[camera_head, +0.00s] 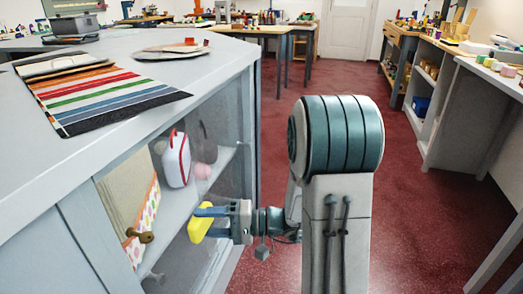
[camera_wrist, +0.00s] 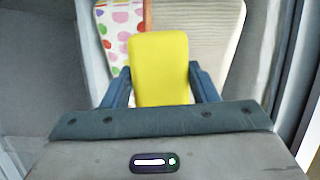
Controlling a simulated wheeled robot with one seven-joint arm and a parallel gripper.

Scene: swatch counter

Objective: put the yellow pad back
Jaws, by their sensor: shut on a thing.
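The yellow pad (camera_head: 199,229) is between the fingers of my gripper (camera_head: 212,222), at the open side of the counter's cabinet. In the wrist view the yellow pad (camera_wrist: 160,66) stands out beyond the two dark fingers of my gripper (camera_wrist: 160,92), which press on its sides. Its lower end is hidden by the gripper body. Behind it in the wrist view are a polka-dotted item (camera_wrist: 120,33) and a beige ribbed panel (camera_wrist: 205,35). I cannot tell whether the pad touches them.
A beige board (camera_head: 125,195) stands at the left. Striped cloth swatches (camera_head: 100,98) lie on top. Red floor (camera_head: 430,220) is clear at right.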

